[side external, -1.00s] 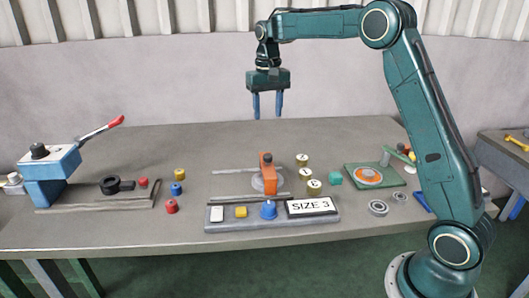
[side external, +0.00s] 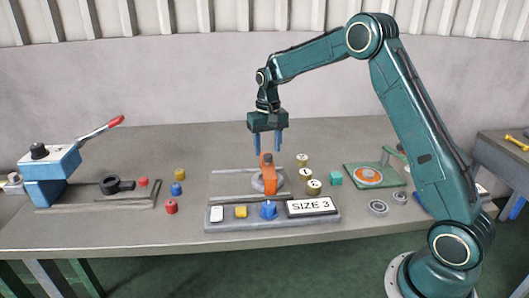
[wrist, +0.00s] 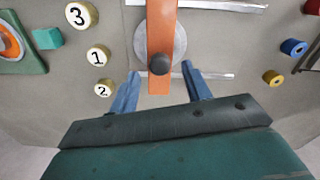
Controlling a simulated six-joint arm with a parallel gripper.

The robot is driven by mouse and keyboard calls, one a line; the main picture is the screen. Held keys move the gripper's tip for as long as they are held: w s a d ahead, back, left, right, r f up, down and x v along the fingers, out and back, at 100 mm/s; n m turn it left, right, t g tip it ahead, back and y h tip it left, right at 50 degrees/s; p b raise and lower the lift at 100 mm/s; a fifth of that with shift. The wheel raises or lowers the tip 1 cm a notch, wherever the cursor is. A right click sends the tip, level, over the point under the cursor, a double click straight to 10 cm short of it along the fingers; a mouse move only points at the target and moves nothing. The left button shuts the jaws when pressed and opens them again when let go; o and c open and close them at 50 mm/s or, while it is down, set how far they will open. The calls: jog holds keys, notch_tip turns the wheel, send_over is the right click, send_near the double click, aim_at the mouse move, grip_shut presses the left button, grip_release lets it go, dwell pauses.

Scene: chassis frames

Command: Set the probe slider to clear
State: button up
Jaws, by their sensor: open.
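The probe slider is not labelled in view, so I cannot tell which part it is. An orange arm (side external: 267,172) with a dark knob stands on a round grey disc between metal rails, near the table's middle. In the wrist view the orange arm (wrist: 161,30) runs down to the dark knob (wrist: 159,64), just beyond my fingertips. My gripper (side external: 267,149) points down above and behind the orange arm, its blue fingers apart. In the wrist view my gripper (wrist: 161,76) is open and empty, with the knob lying between the lines of its fingers.
A grey panel (side external: 275,223) in front carries white, yellow and blue parts and a "SIZE 3" sign (side external: 312,206). Numbered yellow pucks (side external: 314,187) and a teal cube (side external: 335,178) stand to the right. Small coloured spools (side external: 176,189) and a blue lever press (side external: 52,165) stand left.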

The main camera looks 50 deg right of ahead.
aim_at(268, 168)
jog(key=shift+f, duration=1.15)
grip_shut()
